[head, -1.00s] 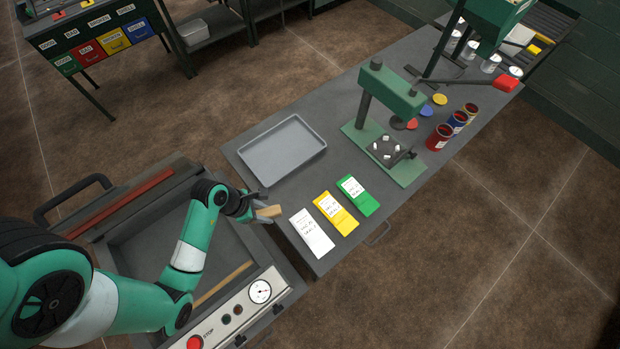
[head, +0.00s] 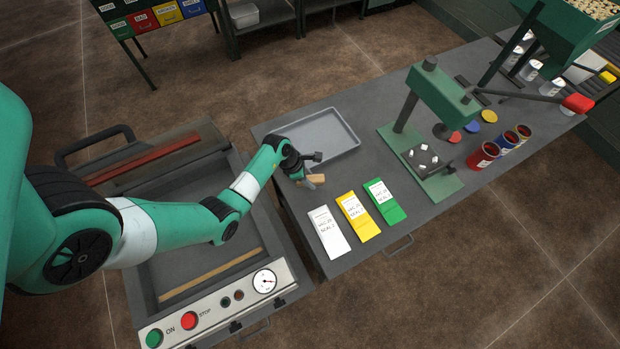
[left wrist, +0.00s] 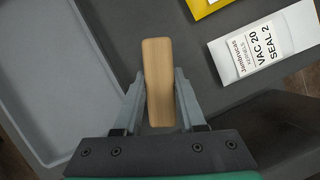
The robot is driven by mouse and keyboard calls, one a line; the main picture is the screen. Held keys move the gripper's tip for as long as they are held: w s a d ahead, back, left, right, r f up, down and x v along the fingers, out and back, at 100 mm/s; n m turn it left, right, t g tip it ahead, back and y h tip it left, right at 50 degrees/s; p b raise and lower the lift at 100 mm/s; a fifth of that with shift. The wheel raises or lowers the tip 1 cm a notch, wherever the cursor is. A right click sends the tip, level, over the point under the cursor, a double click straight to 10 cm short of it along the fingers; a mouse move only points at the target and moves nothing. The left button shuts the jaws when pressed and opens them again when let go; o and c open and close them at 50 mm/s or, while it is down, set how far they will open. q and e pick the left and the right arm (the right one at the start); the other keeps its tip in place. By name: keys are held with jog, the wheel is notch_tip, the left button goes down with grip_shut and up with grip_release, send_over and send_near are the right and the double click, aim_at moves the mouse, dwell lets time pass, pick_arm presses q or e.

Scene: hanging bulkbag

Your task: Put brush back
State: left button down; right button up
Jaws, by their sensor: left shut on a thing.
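The brush shows as a light wooden block (left wrist: 157,80) in the left wrist view, its wood also visible in the head view (head: 317,178). My left gripper (head: 307,178) is shut on it, with the two fingers on either side of the wood in the left wrist view (left wrist: 160,95). The brush is over the grey table, beside the near end of the grey tray (head: 325,137). Whether it touches the table is unclear, and any bristles are hidden. My right gripper is not in view.
White (head: 329,231), yellow (head: 358,215) and green (head: 387,201) packets lie right of the gripper. A green press (head: 440,95) and open cans (head: 484,155) stand farther right. The open vacuum machine with its gauge (head: 264,281) is at the left. Bare table surrounds the packets.

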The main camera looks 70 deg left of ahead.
pick_arm(q)
notch_tip(320, 180, down, 3)
jog(key=shift+f+b, duration=0.2)
jog(key=shift+b, duration=0.4)
jog(key=shift+w+r, duration=0.1)
jog(key=c, duration=0.9)
grip_release()
jog(key=shift+f, duration=0.2)
jog(key=shift+c, duration=0.2)
jog(key=o, duration=0.4)
jog(key=shift+o, duration=0.2)
jog(key=shift+r, duration=0.3)
jog(key=p+v, duration=0.4)
jog(key=v, duration=0.8)
jog(key=shift+f+p, duration=0.1)
jog(key=shift+p, duration=0.25)
